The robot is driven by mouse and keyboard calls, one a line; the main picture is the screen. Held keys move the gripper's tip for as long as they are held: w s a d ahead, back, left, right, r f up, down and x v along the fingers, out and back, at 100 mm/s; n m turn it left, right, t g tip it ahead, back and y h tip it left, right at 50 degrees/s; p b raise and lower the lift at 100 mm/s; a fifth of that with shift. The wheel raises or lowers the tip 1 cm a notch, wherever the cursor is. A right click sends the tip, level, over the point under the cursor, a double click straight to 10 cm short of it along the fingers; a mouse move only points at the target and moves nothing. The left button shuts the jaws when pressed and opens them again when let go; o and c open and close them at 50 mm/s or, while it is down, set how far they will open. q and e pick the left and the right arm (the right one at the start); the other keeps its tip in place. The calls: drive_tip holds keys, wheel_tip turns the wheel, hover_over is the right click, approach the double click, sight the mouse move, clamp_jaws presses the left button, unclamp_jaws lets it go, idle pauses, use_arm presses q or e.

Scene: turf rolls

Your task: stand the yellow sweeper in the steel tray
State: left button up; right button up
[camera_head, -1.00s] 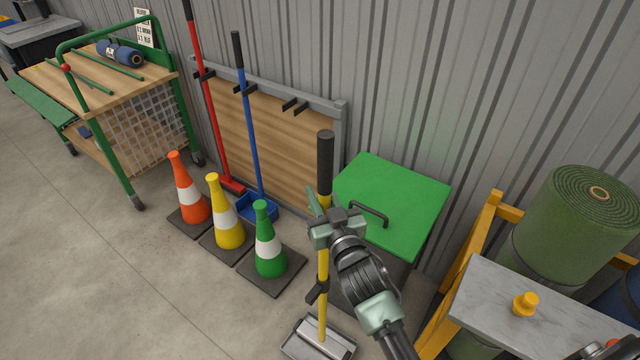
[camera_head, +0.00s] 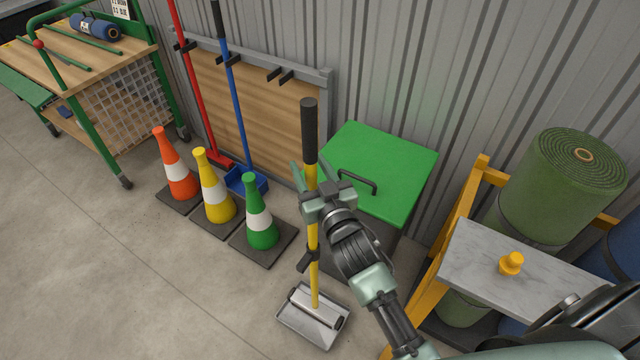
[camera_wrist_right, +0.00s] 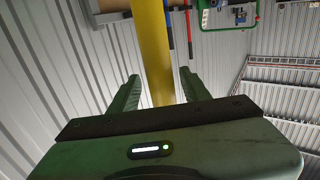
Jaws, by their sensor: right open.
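The yellow sweeper (camera_head: 313,240) stands roughly upright in front of the green-lidded box, with a black grip at its top and a black clip lower on the pole. Its head is down at the steel tray (camera_head: 310,335) on the floor and appears to rest in it; exact contact is hard to tell. My right gripper (camera_head: 311,178) is open, with its fingers on either side of the upper yellow pole. In the right wrist view the pole (camera_wrist_right: 153,55) runs between the parted fingers, with gaps beside it. My left gripper is not in view.
An orange cone (camera_head: 175,170), a yellow cone (camera_head: 215,195) and a green cone (camera_head: 261,222) stand left of the sweeper. The green-lidded box (camera_head: 385,165) is behind my gripper. A rack with a turf roll (camera_head: 550,190) is at right. Floor at lower left is clear.

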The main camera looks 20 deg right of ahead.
drive_tip(key=s, duration=1)
drive_tip(key=shift+s+d+b, duration=0.15)
drive_tip(key=shift+s+b, duration=0.2)
drive_tip(key=shift+b, duration=0.1)
drive_tip(key=s+f+n+g, duration=0.1)
drive_tip(key=s+f+g, duration=0.25)
drive_tip(key=f, duration=0.95)
drive_tip(key=s+a+f+g, duration=0.1)
drive_tip(key=s+f+g, duration=0.25)
drive_tip(key=f, duration=0.95)
drive_tip(key=s+f+n+g, duration=0.15)
drive_tip(key=s+f, duration=0.25)
drive_tip(key=f, duration=0.9)
drive_tip(key=s+d+f+g, duration=0.2)
drive_tip(key=s+f, duration=0.4)
drive_tip(key=s, duration=0.3)
drive_tip(key=s+d+f+g, duration=0.2)
drive_tip(key=s+f, duration=0.4)
drive_tip(key=s, duration=0.3)
drive_tip(key=s+d+f+g, duration=0.3)
drive_tip(key=s+f, duration=0.3)
drive_tip(key=s, duration=0.3)
drive_tip(key=shift+s+g+h, duration=0.3)
drive_tip(key=shift+s+g, duration=0.1)
drive_tip(key=shift+g, duration=0.35)
drive_tip(key=shift+r+m, duration=0.1)
drive_tip(key=shift+m, duration=0.15)
